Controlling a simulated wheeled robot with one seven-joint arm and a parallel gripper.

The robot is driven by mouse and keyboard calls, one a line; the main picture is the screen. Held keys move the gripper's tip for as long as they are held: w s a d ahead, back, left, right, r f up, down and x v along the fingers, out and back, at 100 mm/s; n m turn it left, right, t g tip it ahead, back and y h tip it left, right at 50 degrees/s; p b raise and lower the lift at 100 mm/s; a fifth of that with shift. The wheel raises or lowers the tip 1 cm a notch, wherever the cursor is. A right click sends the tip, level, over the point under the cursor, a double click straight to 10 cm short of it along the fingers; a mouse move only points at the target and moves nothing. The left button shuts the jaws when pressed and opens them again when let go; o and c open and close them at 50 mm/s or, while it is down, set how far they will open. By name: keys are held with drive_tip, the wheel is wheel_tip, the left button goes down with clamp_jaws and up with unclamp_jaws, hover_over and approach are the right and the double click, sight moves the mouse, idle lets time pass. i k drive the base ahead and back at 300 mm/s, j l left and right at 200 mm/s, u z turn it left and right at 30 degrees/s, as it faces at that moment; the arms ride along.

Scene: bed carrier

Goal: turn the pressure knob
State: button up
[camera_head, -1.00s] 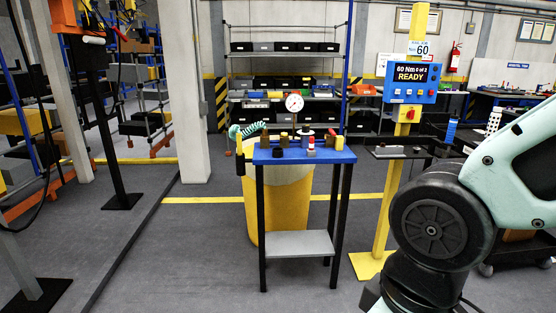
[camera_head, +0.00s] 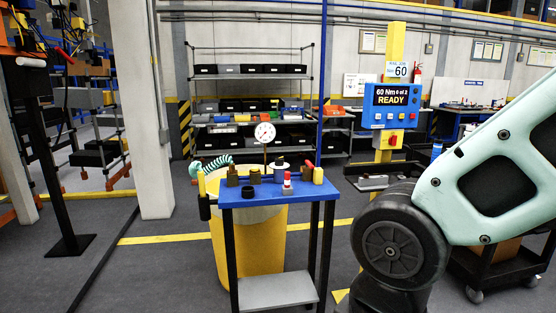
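A blue-topped stand (camera_head: 283,203) is in front of me, slightly left of the picture's middle. A round white pressure gauge (camera_head: 265,132) rises on a stem at its back. A short black round piece (camera_head: 248,192), knob-like, is at the front left of the top. A white-and-dark round fitting (camera_head: 281,171) is right of the gauge stem. A red-and-white piece (camera_head: 287,182) is at the front. I cannot tell which of these is the pressure knob. My gripper is not in view; only my arm's links show at the right, apart from the stand.
A yellow barrel (camera_head: 225,245) stands behind the stand, with a teal coiled hose (camera_head: 212,164) above it. A yellow post carries a blue panel (camera_head: 392,104) reading "READY". A black cart (camera_head: 510,265) is at the right. Floor is open at the front left.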

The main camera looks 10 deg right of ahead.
sight(279, 161)
drive_tip(key=i+u, duration=0.25)
drive_tip(key=i, duration=0.2)
drive_tip(key=i+l+u, duration=0.2)
drive_tip(key=i, duration=0.2)
drive_tip(key=i+l+u, duration=0.25)
drive_tip(key=i, duration=0.15)
